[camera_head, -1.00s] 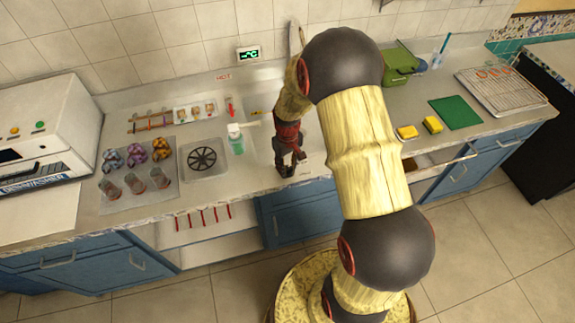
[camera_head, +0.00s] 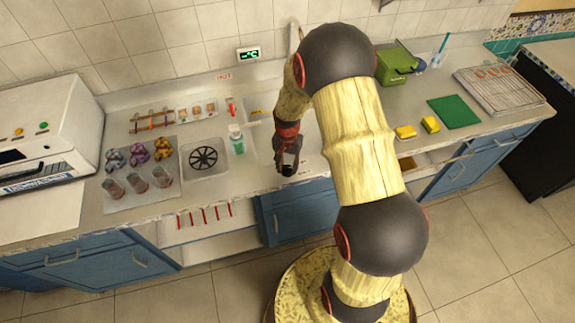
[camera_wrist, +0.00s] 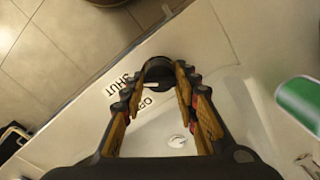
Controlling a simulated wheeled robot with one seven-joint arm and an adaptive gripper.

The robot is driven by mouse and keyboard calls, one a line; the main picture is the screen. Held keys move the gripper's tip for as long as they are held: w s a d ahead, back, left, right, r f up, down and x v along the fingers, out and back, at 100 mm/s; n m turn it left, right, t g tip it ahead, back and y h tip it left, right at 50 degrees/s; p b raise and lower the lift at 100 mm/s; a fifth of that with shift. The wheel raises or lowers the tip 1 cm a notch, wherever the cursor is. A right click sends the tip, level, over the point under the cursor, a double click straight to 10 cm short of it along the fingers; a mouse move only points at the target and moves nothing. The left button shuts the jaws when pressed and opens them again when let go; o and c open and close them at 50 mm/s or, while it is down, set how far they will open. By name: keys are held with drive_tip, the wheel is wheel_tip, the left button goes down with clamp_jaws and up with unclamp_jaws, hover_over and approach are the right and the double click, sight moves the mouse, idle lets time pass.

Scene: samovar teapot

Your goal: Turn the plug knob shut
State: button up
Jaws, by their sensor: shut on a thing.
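The plug knob (camera_wrist: 158,69) is a dark round knob on the sink's front rim in the wrist view. My gripper (camera_wrist: 160,84) has its two fingers on either side of it, shut on it. A short pale mark shows at the knob's near side. In the head view my gripper (camera_head: 288,166) points down at the counter's front edge, and the knob is mostly hidden there.
The sink basin (camera_wrist: 155,130) with a round drain (camera_wrist: 177,141) lies under my fingers. A green bottle (camera_head: 236,140) stands left of my gripper; it also shows in the wrist view (camera_wrist: 302,101).

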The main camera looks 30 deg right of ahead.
sight(288, 167)
drive_tip(key=shift+m, duration=1.1)
drive_tip(key=o, duration=1.2)
drive_tip(key=shift+c, duration=0.2)
wheel_tip(288, 167, up, 12)
